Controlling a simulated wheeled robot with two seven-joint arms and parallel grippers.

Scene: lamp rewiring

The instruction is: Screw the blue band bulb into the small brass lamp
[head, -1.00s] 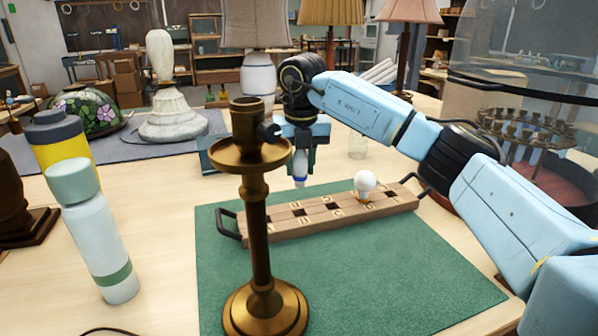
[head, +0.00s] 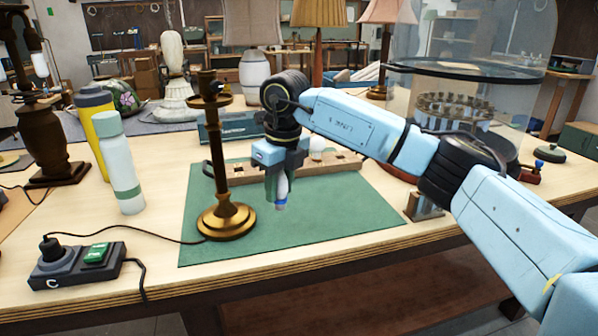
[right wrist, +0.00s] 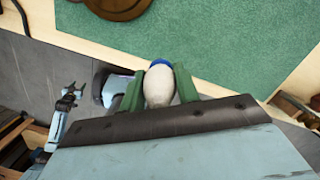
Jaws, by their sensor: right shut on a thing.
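The small brass lamp (head: 225,218) stands upright on the green mat, its empty cup-shaped socket (head: 207,82) at the top. My right gripper (head: 279,186) is right of the lamp stem and below the socket's height. In the right wrist view the bulb's pale glass (right wrist: 158,88) sits between the green fingers, blue band outward. A pale blue arm with a small dark claw, seemingly my left gripper (right wrist: 68,99), shows at the left there; its jaws are unclear.
A wooden rack (head: 343,165) with a white bulb (head: 317,143) stands behind my right gripper. A pale bottle (head: 120,172) stands left of the lamp. The mat's front right (head: 345,215) is clear.

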